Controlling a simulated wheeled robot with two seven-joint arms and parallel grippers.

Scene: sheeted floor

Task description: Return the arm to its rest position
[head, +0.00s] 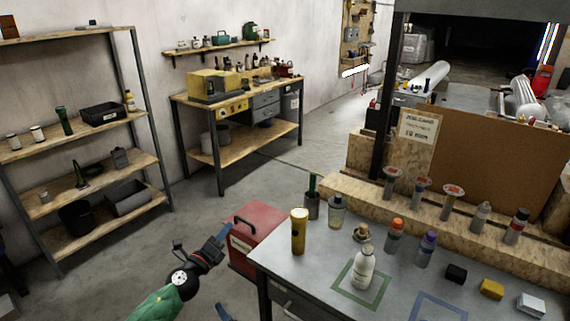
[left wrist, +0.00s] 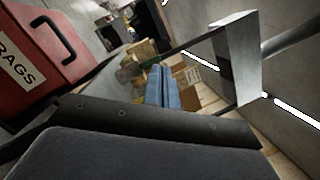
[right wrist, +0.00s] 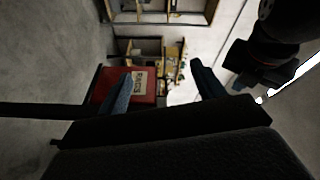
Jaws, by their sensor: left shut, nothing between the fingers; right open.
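My left gripper (head: 222,238) is up beside the red box at the left edge of the grey table, clear of the tabletop. Its blue fingers are together and empty in the left wrist view (left wrist: 162,88). My right gripper (head: 223,313) is lower, with only a blue fingertip showing at the bottom edge of the head view. In the right wrist view its fingers (right wrist: 162,90) are spread wide with nothing between them. The task names no object besides the arm.
Shelves (head: 140,165) stand at left. The floor between is open.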

